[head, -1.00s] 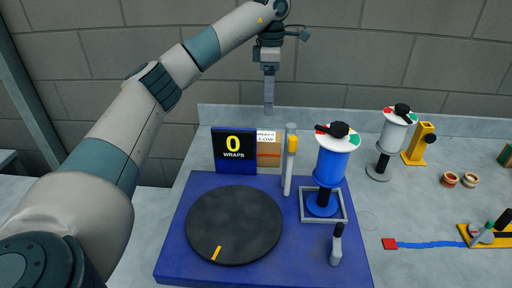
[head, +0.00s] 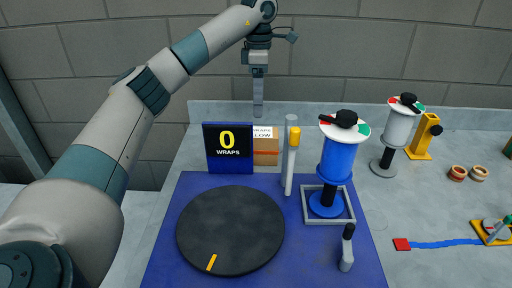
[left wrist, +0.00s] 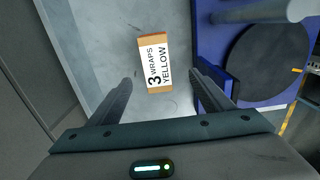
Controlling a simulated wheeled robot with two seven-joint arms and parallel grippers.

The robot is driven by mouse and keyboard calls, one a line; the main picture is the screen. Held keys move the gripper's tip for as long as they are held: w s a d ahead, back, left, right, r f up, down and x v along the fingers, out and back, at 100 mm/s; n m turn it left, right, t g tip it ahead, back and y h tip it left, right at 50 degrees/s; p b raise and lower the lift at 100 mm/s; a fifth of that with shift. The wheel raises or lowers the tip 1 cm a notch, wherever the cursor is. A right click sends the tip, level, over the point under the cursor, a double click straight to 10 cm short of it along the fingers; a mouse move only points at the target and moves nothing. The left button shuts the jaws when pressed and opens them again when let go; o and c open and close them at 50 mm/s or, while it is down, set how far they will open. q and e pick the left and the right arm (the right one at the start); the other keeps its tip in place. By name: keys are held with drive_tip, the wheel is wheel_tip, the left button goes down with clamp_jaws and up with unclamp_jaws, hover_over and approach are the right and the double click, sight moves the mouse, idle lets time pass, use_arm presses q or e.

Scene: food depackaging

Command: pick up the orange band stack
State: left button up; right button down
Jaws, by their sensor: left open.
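The orange-brown stack (head: 266,158) with a brighter orange band stands at the back of the table, partly hidden behind the wraps sign. The left wrist view shows its top (left wrist: 155,62) with a white label reading "3 WRAPS YELLOW". My left gripper (head: 258,112) points down above and behind the stack in the head view, apart from it. In the left wrist view its two fingers (left wrist: 158,92) are spread wide with nothing between the tips; the stack appears beyond them, roughly centred. My right gripper is not in view.
The dark sign "0 WRAPS" (head: 228,148) stands close in front-left of the stack. A blue board (head: 165,240) carries a black turntable (head: 230,230), a grey post (head: 290,165) and a blue film roll (head: 338,160). Two small rings (head: 457,173) lie at right.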

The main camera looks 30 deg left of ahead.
sight(258, 133)
use_arm(q)
wheel_tip(258, 133, down, 11)
drive_tip(key=p, duration=0.4)
drive_tip(key=shift+a+f, duration=0.15)
drive_tip(key=shift+f, duration=0.5)
drive_tip(key=shift+w+a+f+p, duration=0.1)
drive_tip(key=shift+a+f+p, duration=0.1)
drive_tip(key=shift+f+p, duration=0.65)
drive_tip(key=f+p, duration=0.1)
drive_tip(key=f, duration=0.1)
drive_tip(key=shift+w+a+f+p, duration=0.1)
drive_tip(key=shift+a+f+p, duration=0.1)
drive_tip(key=shift+f+p, duration=0.15)
drive_tip(key=shift+f, duration=0.4)
